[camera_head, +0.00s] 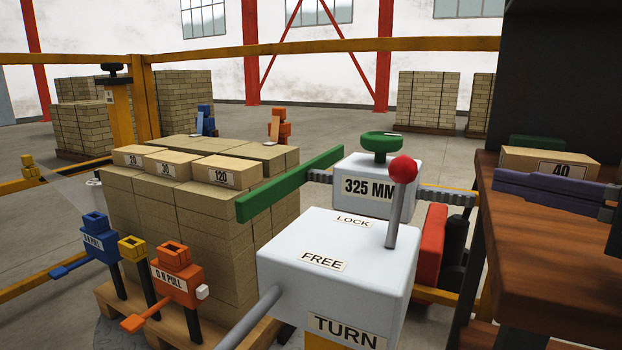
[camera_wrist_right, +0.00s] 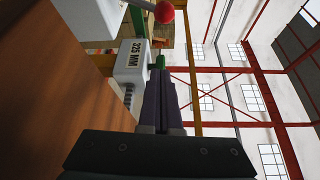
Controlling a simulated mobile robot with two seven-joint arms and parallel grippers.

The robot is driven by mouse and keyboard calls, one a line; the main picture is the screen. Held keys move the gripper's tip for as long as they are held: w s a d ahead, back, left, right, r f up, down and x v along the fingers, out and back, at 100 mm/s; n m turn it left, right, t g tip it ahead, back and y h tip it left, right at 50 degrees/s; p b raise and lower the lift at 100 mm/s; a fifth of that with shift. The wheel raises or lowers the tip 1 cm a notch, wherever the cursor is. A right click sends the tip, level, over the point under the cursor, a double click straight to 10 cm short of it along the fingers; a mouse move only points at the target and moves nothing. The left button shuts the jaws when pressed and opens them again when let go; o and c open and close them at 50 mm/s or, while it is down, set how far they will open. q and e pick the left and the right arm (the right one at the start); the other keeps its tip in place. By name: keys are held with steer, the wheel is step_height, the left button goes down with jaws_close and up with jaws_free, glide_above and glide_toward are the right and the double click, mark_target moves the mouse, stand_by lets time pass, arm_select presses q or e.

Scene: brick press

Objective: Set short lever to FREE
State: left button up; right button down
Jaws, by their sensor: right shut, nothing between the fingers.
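The short lever (camera_head: 395,215) is a grey rod with a red ball knob (camera_head: 404,170). It rises from the top right of a white box (camera_head: 330,240) and leans slightly right and away. Its foot is nearer the LOCK label (camera_head: 353,220) than the FREE label (camera_head: 323,261). The red knob also shows at the top of the right wrist view (camera_wrist_right: 164,12). My right gripper (camera_head: 497,180), with purple-grey fingers, is shut and empty, right of the lever and apart from it. Its fingers also show in the wrist view (camera_wrist_right: 160,72). My left gripper is not in view.
A wooden shelf (camera_head: 560,250) with a block marked 40 (camera_head: 550,160) stands at the right, by my right gripper. Behind the lever are a 325 MM box (camera_head: 350,187) with a green knob (camera_head: 381,142) and a green bar (camera_head: 290,185). Stacked bricks (camera_head: 200,215) stand left.

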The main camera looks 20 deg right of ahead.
mark_target(397, 203)
steer(key=shift+s+a, duration=0.1)
steer(key=shift+w+a+p, duration=0.4)
steer(key=shift+w+a, duration=0.5)
steer(key=shift+w, duration=0.4)
steer(key=shift+w+a+p, duration=0.35)
steer(key=shift+w+a, duration=0.6)
steer(key=shift+w, duration=0.3)
steer(key=shift+w+a+p, duration=0.4)
steer(key=shift+w+a, duration=0.5)
steer(key=shift+w, duration=0.4)
steer(key=shift+w, duration=0.1)
